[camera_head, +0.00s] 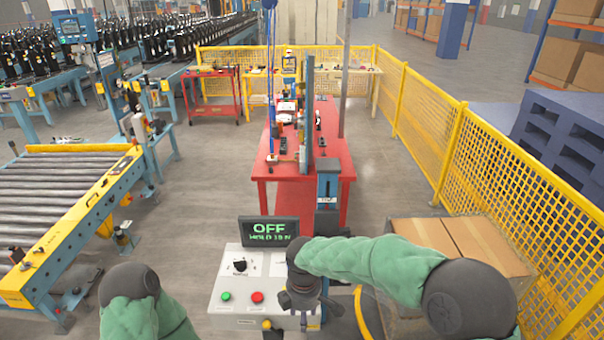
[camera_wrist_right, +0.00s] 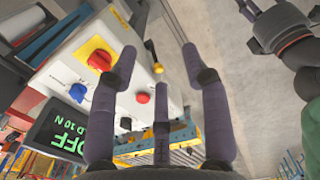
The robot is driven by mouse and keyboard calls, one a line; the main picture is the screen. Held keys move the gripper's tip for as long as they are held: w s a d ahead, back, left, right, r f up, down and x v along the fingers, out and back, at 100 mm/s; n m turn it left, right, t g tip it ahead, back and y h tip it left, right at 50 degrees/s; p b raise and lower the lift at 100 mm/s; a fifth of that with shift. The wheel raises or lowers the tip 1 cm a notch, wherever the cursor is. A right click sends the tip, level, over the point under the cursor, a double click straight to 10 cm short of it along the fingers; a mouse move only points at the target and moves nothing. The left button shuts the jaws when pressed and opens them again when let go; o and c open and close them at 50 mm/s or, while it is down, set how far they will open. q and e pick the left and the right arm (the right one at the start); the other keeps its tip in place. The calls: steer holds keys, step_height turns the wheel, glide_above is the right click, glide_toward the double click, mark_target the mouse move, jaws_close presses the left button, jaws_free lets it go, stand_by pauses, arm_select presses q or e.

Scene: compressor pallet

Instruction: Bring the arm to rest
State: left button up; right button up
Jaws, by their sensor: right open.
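My right gripper (camera_head: 302,308) hangs over the right part of the grey control box (camera_head: 232,265), its green-sleeved arm reaching in from the right. In the right wrist view its dark fingers (camera_wrist_right: 160,60) are spread, with nothing between them. The head view hides the red switch. Of my left arm the head view shows only a green-sleeved part at the lower left.
A display (camera_head: 269,231) reading "OFF" and "HOLD 10 N" stands behind the box. A red table (camera_head: 335,160) lies beyond it. Cardboard boxes (camera_head: 470,240) and a yellow fence (camera_head: 485,150) are at the right. A roller conveyor (camera_head: 60,190) is at the left, with clear floor between.

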steer(key=s+d+f+m+g+y+b, duration=0.1)
steer(key=s+d+f+m+b, duration=0.2)
steer(key=f, duration=0.9)
steer(key=s+f+m+y+b, duration=0.25)
steer(key=f+m+b, duration=0.2)
steer(key=f, duration=0.65)
steer(key=s+d+f+m+b, duration=0.3)
steer(key=s+f+m, duration=0.3)
steer(key=f, duration=0.3)
steer(key=s+d+f+m+t+b, duration=0.1)
steer(key=s+d+f+m+b, duration=0.2)
steer(key=s+f+m, duration=0.3)
step_height(320, 180, down, 3)
steer(key=shift+s+d+f+m+b, duration=0.15)
steer(key=shift+s+d+m+b, duration=0.05)
steer(key=shift+s+m+b, duration=0.3)
steer(key=shift+y, duration=0.25)
